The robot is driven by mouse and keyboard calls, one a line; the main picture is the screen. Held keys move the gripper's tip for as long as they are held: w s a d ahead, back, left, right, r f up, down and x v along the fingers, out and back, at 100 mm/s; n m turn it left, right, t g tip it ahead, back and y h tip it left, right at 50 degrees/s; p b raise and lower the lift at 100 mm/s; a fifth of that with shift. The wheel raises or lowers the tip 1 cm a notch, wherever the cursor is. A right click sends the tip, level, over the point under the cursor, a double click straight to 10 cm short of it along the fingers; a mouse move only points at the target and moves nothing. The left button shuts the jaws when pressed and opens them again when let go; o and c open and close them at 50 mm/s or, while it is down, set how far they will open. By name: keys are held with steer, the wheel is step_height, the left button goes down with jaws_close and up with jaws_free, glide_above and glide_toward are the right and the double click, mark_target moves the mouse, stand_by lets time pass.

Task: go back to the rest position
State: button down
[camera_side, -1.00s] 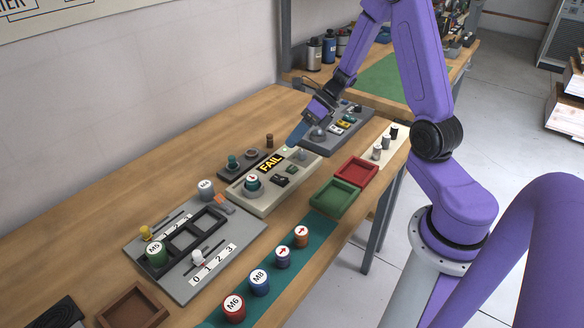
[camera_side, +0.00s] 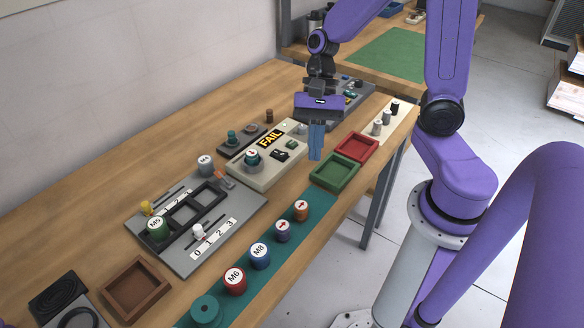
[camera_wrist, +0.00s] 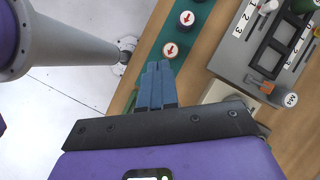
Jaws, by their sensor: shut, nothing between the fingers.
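My gripper (camera_side: 316,150) hangs above the bench with its blue fingers pointing down, shut and empty. In the side view it appears just left of the green tray (camera_side: 334,172) and right of the panel reading FAIL (camera_side: 262,170). In the wrist view the closed blue fingers (camera_wrist: 157,72) point toward the teal strip, near the cylinders with red arrows (camera_wrist: 170,50). Nothing is held between the fingers.
A red tray (camera_side: 356,147) sits behind the green one. A grey slotted panel (camera_side: 246,213) with M5 and M4 cylinders lies left. Cylinders M6 (camera_side: 235,281) and M8 (camera_side: 260,256) stand on the teal strip. A brown tray (camera_side: 136,290) lies at front left.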

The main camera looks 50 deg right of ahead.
steer(key=s+r+n+t+h, duration=0.1)
steer(key=s+n, duration=0.4)
steer(key=n, duration=0.6)
steer(key=s+r+n+t+h, duration=0.2)
steer(key=s+n, duration=0.4)
steer(key=n, duration=0.6)
steer(key=shift+s+d+r+h, duration=0.25)
steer(key=shift+h, duration=0.55)
